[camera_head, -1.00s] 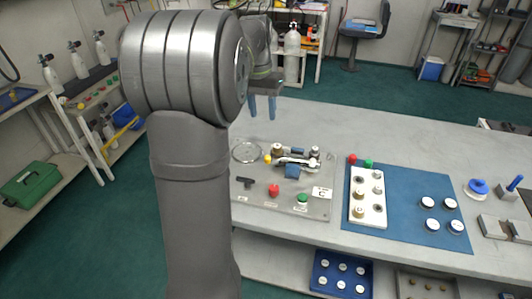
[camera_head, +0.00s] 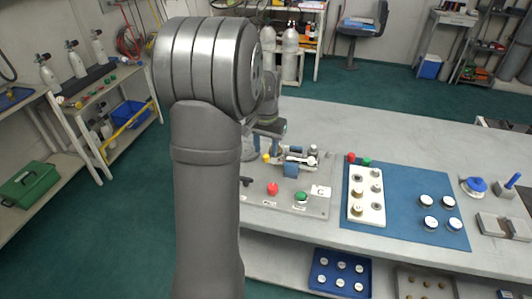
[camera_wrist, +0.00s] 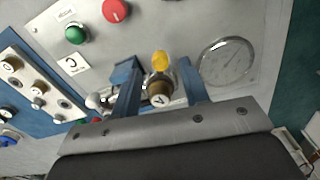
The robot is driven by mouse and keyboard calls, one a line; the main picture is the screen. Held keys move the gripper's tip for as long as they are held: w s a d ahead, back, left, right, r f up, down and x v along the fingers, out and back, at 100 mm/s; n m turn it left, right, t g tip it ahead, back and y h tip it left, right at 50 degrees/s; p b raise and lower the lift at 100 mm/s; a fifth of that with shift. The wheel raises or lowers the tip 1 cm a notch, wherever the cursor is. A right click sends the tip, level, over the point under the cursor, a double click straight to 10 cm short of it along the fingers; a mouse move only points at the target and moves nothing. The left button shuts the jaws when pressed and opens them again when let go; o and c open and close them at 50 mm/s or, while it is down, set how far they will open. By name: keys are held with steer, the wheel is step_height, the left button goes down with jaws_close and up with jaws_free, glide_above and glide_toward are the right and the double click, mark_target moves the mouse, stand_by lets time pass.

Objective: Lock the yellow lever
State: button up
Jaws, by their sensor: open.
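The yellow lever (camera_head: 266,157) is on the grey panel (camera_head: 290,206), beside a metal valve fitting. My gripper (camera_wrist: 158,78) is open, with one blue finger on each side of the lever and knob. No contact with the lever is clear. In the head view my gripper (camera_head: 268,146) is low over the back left of the panel, and my arm hides part of the panel's left side.
A pressure gauge (camera_wrist: 226,61) is right of the fingers in the wrist view. A blue block (camera_head: 291,170), red button (camera_head: 272,188) and green button (camera_head: 301,196) are close by on the panel. A blue mat (camera_head: 400,222) with a white fitting plate (camera_head: 367,210) lies to the right.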

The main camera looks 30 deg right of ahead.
steer(key=shift+f, duration=1.3)
jaws_close()
steer(key=shift+s+d+n, duration=0.3)
steer(key=shift+s+n, duration=0.1)
steer(key=shift+n, duration=0.75)
steer(key=shift+s+d+n, duration=0.3)
steer(key=shift+s+n, duration=0.1)
steer(key=shift+n, duration=0.75)
jaws_free()
step_height(320, 180, up, 18)
steer(key=shift+f, duration=0.25)
